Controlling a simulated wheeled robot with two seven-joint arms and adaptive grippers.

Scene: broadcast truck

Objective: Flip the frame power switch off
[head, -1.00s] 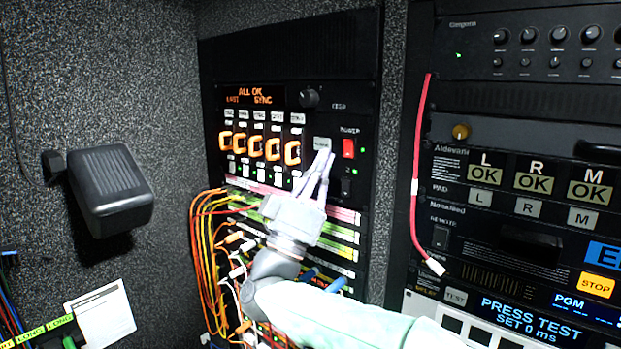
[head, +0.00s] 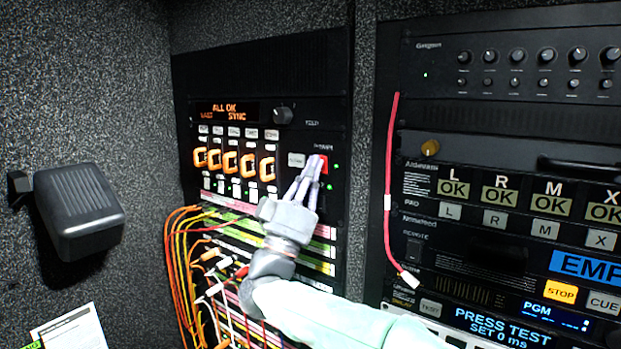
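The red frame power switch (head: 323,164) is on the dark rack panel, right of a grey button (head: 296,160) and under a small label. Its face looks lit red. My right gripper (head: 314,163) reaches up from below, with its fingers close together and empty. The fingertips overlap the left part of the switch in the picture and hide it. I cannot tell whether they touch it. My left gripper is not in view.
A display (head: 226,112) reads ALL OK above a row of orange-lit handles (head: 234,161). Orange and yellow cables (head: 180,260) hang at the lower left. A red cable (head: 389,180) hangs on the right rack. A black box (head: 78,210) juts from the left wall.

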